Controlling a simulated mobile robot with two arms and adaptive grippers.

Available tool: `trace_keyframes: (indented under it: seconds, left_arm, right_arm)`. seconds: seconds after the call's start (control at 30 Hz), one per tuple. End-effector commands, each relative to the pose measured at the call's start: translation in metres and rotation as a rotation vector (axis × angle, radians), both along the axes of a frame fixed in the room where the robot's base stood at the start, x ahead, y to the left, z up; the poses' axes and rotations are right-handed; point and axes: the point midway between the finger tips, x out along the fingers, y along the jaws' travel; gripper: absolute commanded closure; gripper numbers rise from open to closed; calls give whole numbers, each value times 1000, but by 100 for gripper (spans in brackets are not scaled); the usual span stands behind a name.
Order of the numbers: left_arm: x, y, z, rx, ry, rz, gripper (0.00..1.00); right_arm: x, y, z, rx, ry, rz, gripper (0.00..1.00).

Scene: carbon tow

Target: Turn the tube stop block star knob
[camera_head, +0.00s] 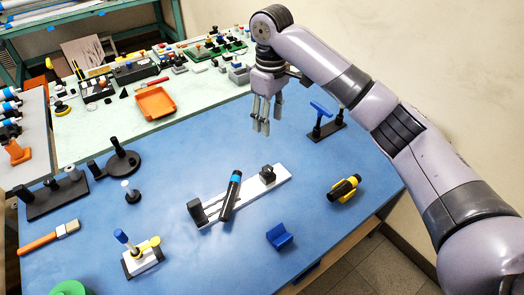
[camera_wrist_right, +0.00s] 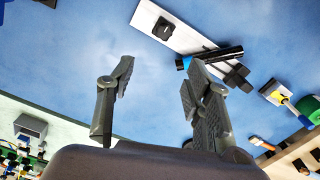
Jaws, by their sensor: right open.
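A white board (camera_head: 247,186) lies on the blue table, with a black stop block and its knob (camera_head: 267,173) at its right end. The knob's star shape is too small to make out. A black tube with a blue band (camera_head: 230,197) lies slantwise across the board. My right gripper (camera_head: 260,124) is open and empty, above the table behind the board. In the right wrist view my right gripper (camera_wrist_right: 157,76) shows spread fingers, with the block and knob (camera_wrist_right: 164,28) beyond them, apart. My left gripper is not in view.
A blue-handled tool on a black stand (camera_head: 325,120) stands to the right of the gripper. A yellow-and-black part (camera_head: 343,188) and a blue block (camera_head: 280,236) lie right of the board. An orange tray (camera_head: 155,102) is at the back. The table just behind the board is clear.

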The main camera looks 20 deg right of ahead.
Motion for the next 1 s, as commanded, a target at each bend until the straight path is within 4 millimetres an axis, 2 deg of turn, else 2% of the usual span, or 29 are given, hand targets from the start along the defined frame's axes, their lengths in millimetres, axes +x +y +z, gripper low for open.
trace_keyframes:
  seconds: [0.07, 0.17, 0.3, 0.43, 0.57, 0.8, 1.0]
  left_arm:
    - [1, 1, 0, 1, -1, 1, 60]
    - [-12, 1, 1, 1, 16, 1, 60]
    - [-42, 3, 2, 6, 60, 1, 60]
    - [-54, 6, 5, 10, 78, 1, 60]
    - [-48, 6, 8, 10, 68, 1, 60]
    - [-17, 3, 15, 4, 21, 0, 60]
    - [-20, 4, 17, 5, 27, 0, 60]
  right_arm:
    - [-1, 4, 0, 1, 1, 8, 53]
    - [-1, 5, -7, 1, 2, 9, 53]
    - [-2, 4, -29, 0, 4, 9, 53]
    - [-2, 4, -57, 1, 4, 8, 53]
    - [-2, 3, -86, 0, 4, 6, 53]
    - [-3, 4, -136, 1, 2, 7, 53]
    - [-2, 4, -163, 1, 0, 7, 53]
